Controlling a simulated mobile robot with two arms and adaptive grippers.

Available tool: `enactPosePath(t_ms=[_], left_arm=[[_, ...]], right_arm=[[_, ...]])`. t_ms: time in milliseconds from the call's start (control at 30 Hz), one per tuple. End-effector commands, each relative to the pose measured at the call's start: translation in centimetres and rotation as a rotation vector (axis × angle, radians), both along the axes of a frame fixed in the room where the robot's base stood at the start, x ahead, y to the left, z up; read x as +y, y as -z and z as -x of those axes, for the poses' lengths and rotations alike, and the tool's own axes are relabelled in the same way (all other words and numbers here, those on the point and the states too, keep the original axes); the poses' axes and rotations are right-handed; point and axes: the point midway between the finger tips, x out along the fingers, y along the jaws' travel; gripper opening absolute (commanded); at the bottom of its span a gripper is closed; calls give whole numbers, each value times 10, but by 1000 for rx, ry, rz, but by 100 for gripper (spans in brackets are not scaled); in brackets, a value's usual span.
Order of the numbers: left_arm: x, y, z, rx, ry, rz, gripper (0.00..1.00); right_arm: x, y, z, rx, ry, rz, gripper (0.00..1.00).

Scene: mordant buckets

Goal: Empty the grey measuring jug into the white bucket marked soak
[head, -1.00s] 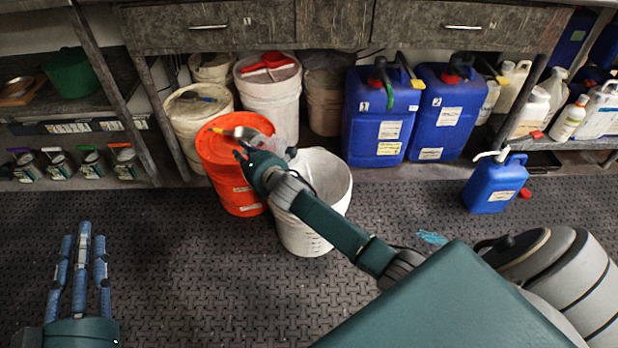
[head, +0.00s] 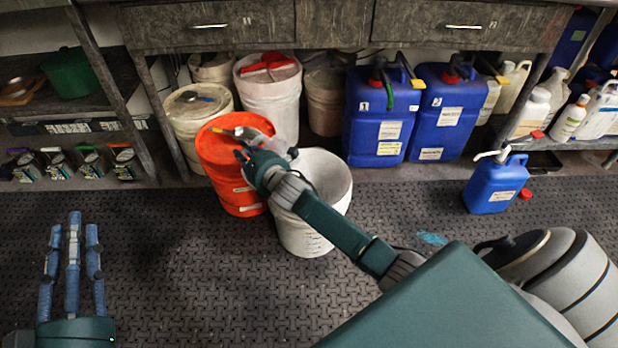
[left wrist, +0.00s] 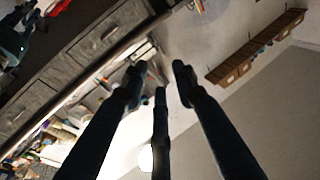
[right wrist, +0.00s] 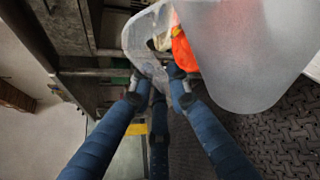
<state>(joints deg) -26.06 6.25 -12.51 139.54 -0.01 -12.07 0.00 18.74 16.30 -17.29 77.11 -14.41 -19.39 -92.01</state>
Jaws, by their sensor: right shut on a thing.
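My right gripper (head: 258,160) is shut on the grey see-through measuring jug (right wrist: 138,38), above the left part of the white bucket's mouth. In the head view the hand hides most of the jug, so its tilt and contents cannot be told. The white bucket (head: 308,232) stands upright on the floor; I cannot read a soak mark on it. It appears to be the large pale shape (right wrist: 255,55) in the right wrist view, close beside the jug. My left gripper (head: 73,235) is open and empty over the floor at lower left; its spread fingers show in the left wrist view (left wrist: 160,85).
An orange bucket (head: 232,185) stands against the white bucket's left side. Lidded white tubs (head: 270,105) and blue canisters (head: 377,120) stand behind, under the bench. A small blue can (head: 493,187) stands on the right. The patterned floor (head: 180,270) in front is clear.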

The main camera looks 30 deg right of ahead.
Motion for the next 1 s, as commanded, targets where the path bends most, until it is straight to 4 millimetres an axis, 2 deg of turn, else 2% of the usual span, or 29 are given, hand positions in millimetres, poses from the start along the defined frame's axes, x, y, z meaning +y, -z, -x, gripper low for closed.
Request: enactPosePath(t_ms=[1000], left_arm=[[-3,-28,6,-121,9,33,29]], right_arm=[[-3,-2,0,-17,-2,-33,0]])
